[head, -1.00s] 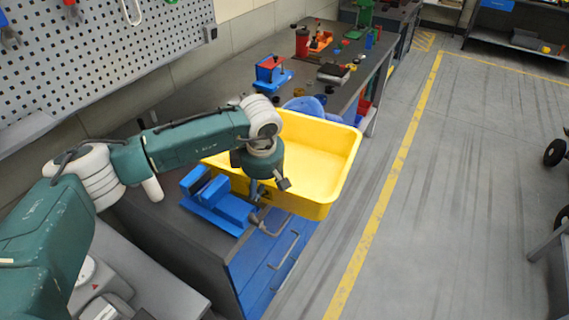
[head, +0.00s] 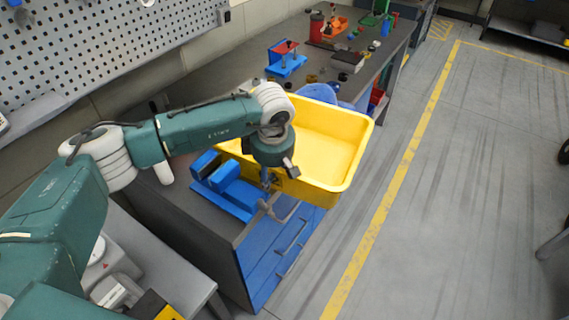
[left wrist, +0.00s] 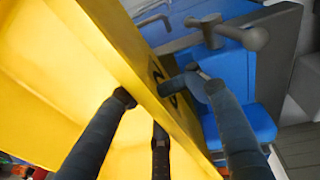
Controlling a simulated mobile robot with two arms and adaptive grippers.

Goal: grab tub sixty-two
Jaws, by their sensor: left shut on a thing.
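The yellow tub (head: 330,145) is open-topped and looks empty. In the head view it is beside the workbench front, partly over the floor, held up by its near wall. My left gripper (head: 279,177) is shut on that wall. In the left wrist view, my left gripper (left wrist: 155,95) has fingers on both sides of the yellow tub wall (left wrist: 110,55). Dark marking shows on the tub's outer face, but I cannot read the number. My right gripper is not in view.
A blue vise (head: 228,188) stands on the workbench close to the tub, above blue drawers (head: 275,255). Farther along the bench are a blue and red tool (head: 286,58) and small parts. Open floor (head: 460,200) with a yellow line lies to the right.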

